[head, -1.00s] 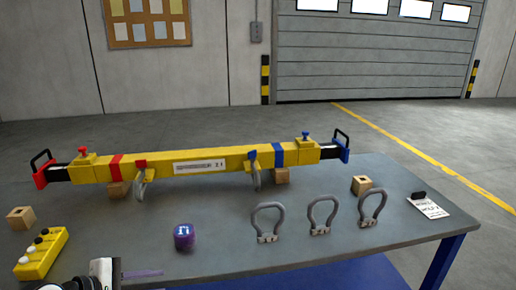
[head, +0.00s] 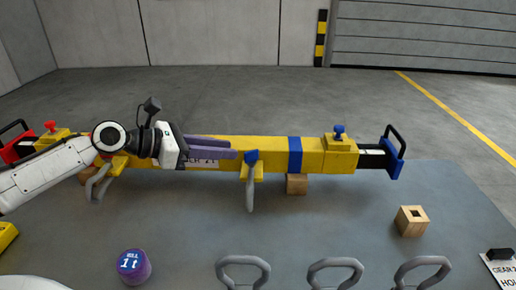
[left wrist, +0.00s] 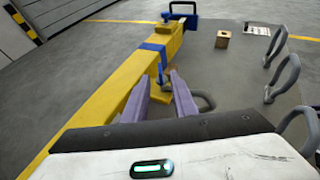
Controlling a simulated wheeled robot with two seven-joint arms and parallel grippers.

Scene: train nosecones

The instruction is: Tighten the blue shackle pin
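The yellow beam (head: 270,152) lies across the table on wooden blocks. The blue shackle pin (head: 251,157) stands on its front side, above a grey shackle (head: 250,190) that hangs there. My left gripper (head: 234,149) comes from the left, its purple fingers just short of the pin. In the left wrist view the fingers (left wrist: 160,88) are apart and empty, with the blue pin (left wrist: 160,74) just beyond the gap between their tips. The fingers hide part of the beam's label. My right gripper is not in view.
Several loose grey shackles (head: 335,272) stand along the table's front. Another blue pin (head: 339,132) tops the beam's right end. A second hanging shackle (head: 97,187) is under my arm.

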